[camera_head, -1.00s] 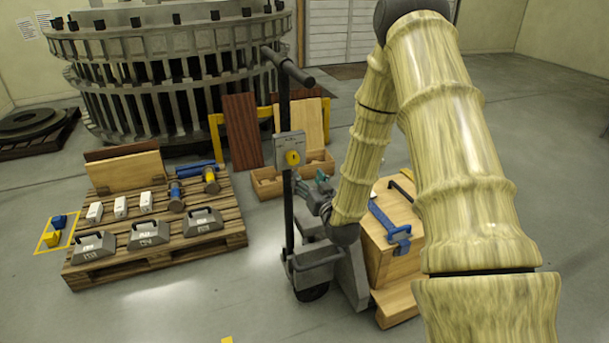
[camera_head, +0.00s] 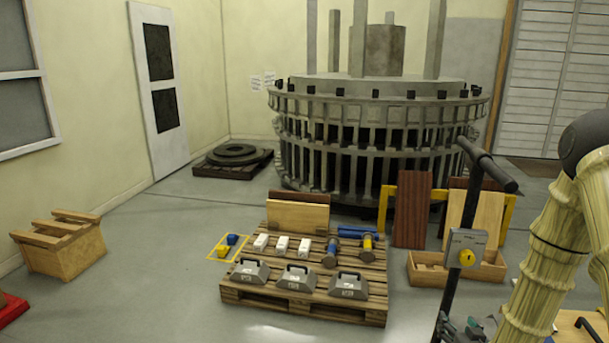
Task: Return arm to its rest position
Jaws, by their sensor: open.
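My arm, wrapped in a pale yellow-green ribbed cover (camera_head: 555,235), is bent at the right edge, with its dark elbow at the upper right. My gripper (camera_head: 463,326) shows only in part at the bottom edge, just right of the dark post of a cart. It is open, and I see nothing held in it. My wrist is mostly cut off by the bottom of the picture.
The cart post (camera_head: 455,270) with a handle and yellow-button box stands close to my arm. A pallet (camera_head: 375,312) holds weights, white blocks and tools. A wooden box (camera_head: 418,270) stands behind the post. The floor (camera_head: 165,270) left of the pallet is clear.

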